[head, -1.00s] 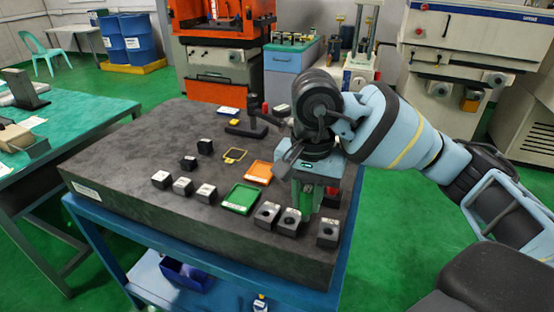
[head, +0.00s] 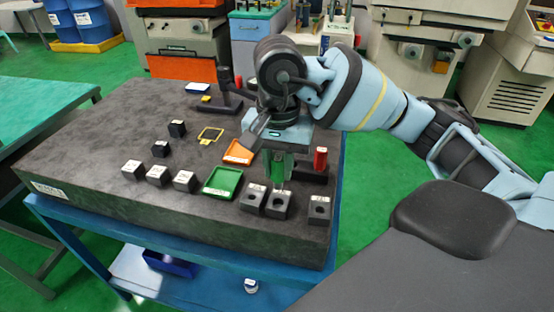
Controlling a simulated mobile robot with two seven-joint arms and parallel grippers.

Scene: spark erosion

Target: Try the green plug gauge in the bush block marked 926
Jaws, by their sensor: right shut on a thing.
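My right gripper (head: 279,180) points down and is shut on the green plug gauge (head: 278,168), which shows between its fingers. The gauge's lower end is just above or behind the middle bush block (head: 277,206); I cannot tell whether it touches or has entered the bore. Another dark bush block (head: 252,200) is just left of it, and a third bush block (head: 319,211) stands apart to the right. Each has a round hole and a pale label on top. The numbers are too small to read, so I cannot tell which is 926. My left gripper is out of view.
A green tray (head: 223,182) and an orange tray (head: 238,153) lie left of the gripper. A red plug gauge (head: 320,159) stands in a black holder behind the right block.

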